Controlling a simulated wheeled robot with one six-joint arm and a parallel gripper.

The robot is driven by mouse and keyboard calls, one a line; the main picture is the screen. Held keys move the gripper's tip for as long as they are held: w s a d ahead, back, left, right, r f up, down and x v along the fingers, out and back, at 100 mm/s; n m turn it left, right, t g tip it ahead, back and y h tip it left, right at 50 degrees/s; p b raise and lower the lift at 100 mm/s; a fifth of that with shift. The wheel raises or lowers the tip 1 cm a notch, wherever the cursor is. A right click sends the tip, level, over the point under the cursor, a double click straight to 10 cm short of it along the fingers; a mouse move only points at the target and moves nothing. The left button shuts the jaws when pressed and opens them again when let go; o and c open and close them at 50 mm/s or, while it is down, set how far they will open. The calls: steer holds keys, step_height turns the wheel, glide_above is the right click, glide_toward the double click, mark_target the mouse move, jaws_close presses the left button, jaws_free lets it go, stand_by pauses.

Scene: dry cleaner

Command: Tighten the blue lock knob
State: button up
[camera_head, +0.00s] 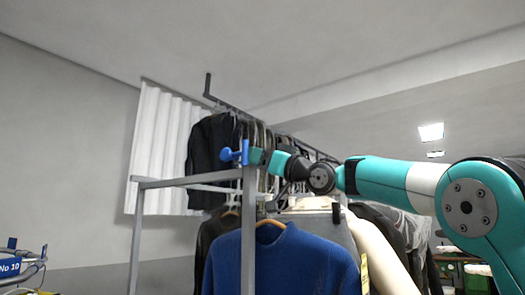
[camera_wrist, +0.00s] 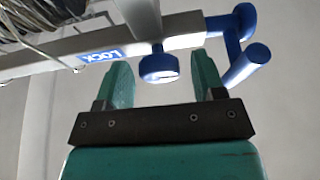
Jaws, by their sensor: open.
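In the wrist view a round blue knob (camera_wrist: 158,68) sits under a grey metal bar, beside a blue label (camera_wrist: 100,55) that seems to read LOCK. My gripper (camera_wrist: 161,74) is open, with one teal finger on each side of the knob. Gaps show between the knob and both fingers. A bent blue handle (camera_wrist: 250,62) is fixed near the bar's right end. In the head view my gripper (camera_head: 256,157) is at the top of a grey rack post (camera_head: 248,220), close to blue parts (camera_head: 229,155). Which of these is the knob I cannot tell there.
A blue sweater (camera_head: 285,262) hangs below the rack bar. Dark clothes (camera_head: 210,150) hang on a rail behind. Wire hangers (camera_wrist: 50,25) lie close at the upper left of the wrist view. The bent blue handle stands close to my right finger.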

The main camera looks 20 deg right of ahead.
steer(key=c, duration=0.9)
steer(key=shift+m, duration=0.4)
steer(key=shift+m+g+h+p, duration=0.1)
steer(key=shift+m+h+p, duration=0.4)
steer(key=shift+m+h, duration=2.1)
steer(key=shift+m+g+h+p, duration=0.1)
steer(key=shift+m+h+p, duration=0.4)
steer(key=shift+m, duration=4.1)
steer(key=shift+m+g+h+p, duration=0.1)
steer(key=shift+m+h+p, duration=0.45)
steer(key=shift+m+h, duration=2)
steer(key=shift+m+y, duration=1.05)
steer(key=shift+m, duration=0.2)
